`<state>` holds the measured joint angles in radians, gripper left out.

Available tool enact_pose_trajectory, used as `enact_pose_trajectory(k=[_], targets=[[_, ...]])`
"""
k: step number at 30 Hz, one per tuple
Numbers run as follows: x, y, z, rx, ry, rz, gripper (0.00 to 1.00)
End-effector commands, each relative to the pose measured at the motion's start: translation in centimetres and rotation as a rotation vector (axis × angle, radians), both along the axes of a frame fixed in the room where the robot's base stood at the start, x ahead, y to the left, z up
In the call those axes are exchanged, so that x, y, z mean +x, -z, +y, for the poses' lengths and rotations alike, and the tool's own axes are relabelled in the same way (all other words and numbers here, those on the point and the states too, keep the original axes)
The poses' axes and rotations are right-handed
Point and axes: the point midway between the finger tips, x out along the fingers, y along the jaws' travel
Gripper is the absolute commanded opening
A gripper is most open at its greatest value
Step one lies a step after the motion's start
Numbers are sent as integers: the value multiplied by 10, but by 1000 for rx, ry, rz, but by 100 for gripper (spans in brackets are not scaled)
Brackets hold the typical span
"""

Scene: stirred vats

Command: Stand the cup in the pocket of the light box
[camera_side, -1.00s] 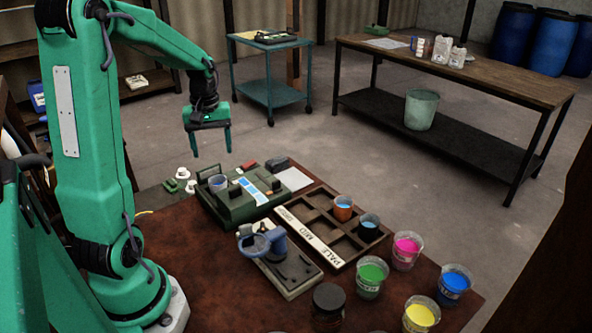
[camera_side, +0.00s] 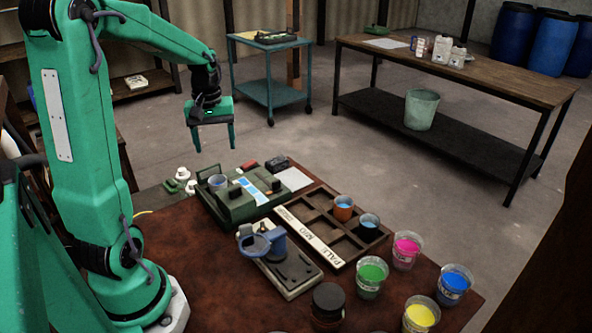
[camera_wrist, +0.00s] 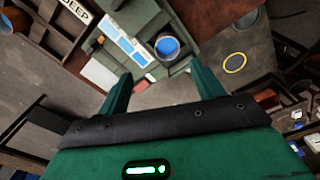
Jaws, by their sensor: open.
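The green light box (camera_side: 240,209) sits on the table, with a strip of blue and white panels on top. A clear cup (camera_side: 217,183) with blue liquid stands upright at the left end of the box, and its lower part seems to sit down in the pocket. In the wrist view the cup (camera_wrist: 167,46) shows beside the panels of the light box (camera_wrist: 140,18). My gripper (camera_side: 215,148) is open and empty, above the cup and clear of it. In the wrist view, its fingers (camera_wrist: 155,78) are apart with nothing between them.
A stand with a blue ring (camera_side: 262,245) is in front. Several paint cups and a dark jar (camera_side: 328,302) stand at the right.

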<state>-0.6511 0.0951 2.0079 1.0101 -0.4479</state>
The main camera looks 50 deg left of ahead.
Motion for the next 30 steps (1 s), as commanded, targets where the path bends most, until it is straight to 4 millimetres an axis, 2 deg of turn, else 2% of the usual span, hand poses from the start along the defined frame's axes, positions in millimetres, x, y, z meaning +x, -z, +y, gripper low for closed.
enact_pose_trajectory(k=[6,14,24,30], targets=[[3,-26,-48,50,186,-65,67],[-9,-54,-115,120,465,-165,67],[-43,-72,-188,207,824,-304,67],[-63,-73,-215,246,991,-375,67]])
